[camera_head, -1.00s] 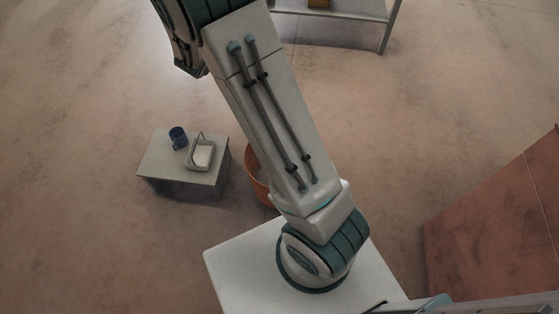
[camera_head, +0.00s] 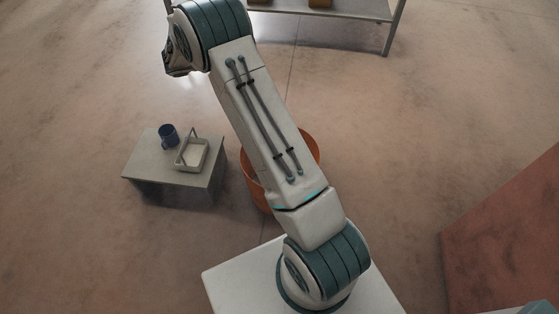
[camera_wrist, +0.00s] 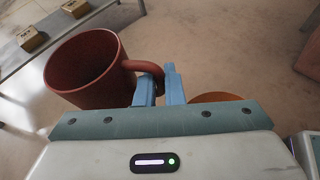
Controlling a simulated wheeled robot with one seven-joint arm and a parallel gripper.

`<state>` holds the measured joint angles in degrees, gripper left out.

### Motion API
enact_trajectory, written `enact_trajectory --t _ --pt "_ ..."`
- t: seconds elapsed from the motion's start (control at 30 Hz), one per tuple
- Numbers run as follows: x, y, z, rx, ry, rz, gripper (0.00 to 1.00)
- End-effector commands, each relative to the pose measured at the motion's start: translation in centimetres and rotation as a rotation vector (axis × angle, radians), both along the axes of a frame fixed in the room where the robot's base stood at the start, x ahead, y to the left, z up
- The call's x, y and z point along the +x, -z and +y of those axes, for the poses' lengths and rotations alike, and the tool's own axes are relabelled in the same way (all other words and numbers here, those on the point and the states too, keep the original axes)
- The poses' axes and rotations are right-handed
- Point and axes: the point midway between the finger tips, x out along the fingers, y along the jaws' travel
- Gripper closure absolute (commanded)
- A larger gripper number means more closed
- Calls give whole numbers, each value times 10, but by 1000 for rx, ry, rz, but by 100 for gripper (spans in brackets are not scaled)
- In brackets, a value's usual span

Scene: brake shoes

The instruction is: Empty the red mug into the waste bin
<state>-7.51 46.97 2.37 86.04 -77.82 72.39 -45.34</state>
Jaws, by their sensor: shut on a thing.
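The red mug (camera_wrist: 88,72) is at the left of the wrist view, roughly upright, with its opening showing; I cannot make out any contents inside. My gripper (camera_wrist: 160,82) is shut on the mug's handle, with its blue fingers on either side of it. An orange bin (camera_head: 311,150) stands on the floor behind my arm in the head view, partly covered by it. An orange rim (camera_wrist: 215,97), likely the bin's, shows just past my gripper in the wrist view. My gripper and the mug are out of the head view.
A low grey table (camera_head: 150,172) left of the bin bears a blue mug (camera_head: 168,135) and a white basket with a handle (camera_head: 192,155). A shelf (camera_head: 345,10) with small brown boxes stands at the back. A reddish block (camera_head: 505,235) is at the right. Open floor lies between.

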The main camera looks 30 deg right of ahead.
Motion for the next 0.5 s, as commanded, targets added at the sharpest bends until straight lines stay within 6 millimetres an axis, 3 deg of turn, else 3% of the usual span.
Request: enact_trajectory --t 0.03,0.5 --pt "0 23 -2 0 39 0 100" --pt "-22 156 -7 -1 409 0 100"
